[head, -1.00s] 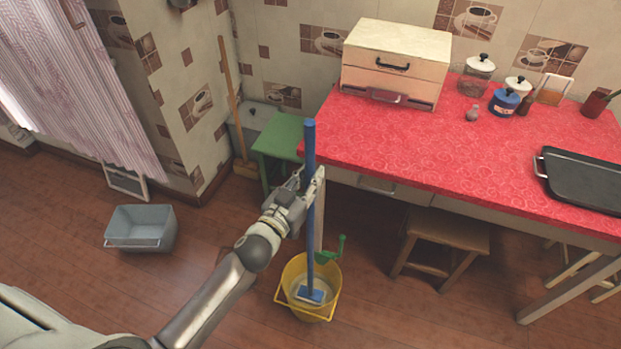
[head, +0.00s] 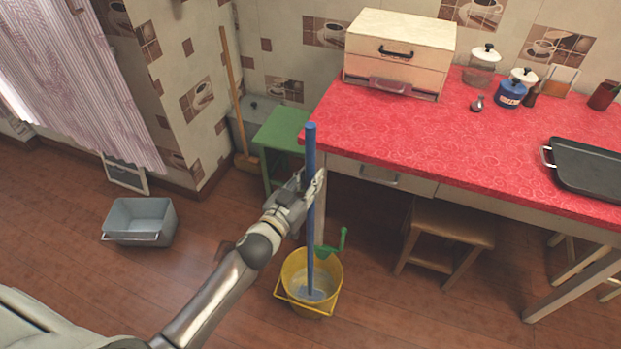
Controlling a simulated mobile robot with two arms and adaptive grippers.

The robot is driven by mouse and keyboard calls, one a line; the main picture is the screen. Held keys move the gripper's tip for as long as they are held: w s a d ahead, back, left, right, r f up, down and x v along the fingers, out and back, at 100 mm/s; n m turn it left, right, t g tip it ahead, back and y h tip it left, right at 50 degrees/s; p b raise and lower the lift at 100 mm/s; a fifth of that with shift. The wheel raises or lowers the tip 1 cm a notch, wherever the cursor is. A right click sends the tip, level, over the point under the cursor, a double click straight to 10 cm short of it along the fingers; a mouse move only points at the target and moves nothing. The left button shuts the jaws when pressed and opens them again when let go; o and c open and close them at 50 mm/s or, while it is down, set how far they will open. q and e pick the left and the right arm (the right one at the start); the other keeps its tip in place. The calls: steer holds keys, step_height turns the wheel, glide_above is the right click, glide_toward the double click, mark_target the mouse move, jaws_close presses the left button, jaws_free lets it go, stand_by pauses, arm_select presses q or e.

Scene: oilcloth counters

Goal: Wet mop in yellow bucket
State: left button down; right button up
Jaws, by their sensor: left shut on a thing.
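The mop (head: 311,228) has a blue handle and stands nearly upright in front of the red counter. My left gripper (head: 313,184) is shut on the upper part of its handle. The mop's lower end is inside the yellow bucket (head: 291,270), with its head low in the light-coloured contents and barely distinguishable. The bucket stands on the wooden floor and has a green crank (head: 341,241) at its rim. My right gripper is not in view.
The red counter (head: 390,150) carries a bread box, jars and a black tray (head: 590,168). A green stool (head: 280,128) and a wooden stool (head: 452,225) stand close by. A grey basin (head: 140,220) lies left, with open floor between.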

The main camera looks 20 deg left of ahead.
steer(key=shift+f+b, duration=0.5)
steer(key=shift+b, duration=0.1)
stand_by(1.1)
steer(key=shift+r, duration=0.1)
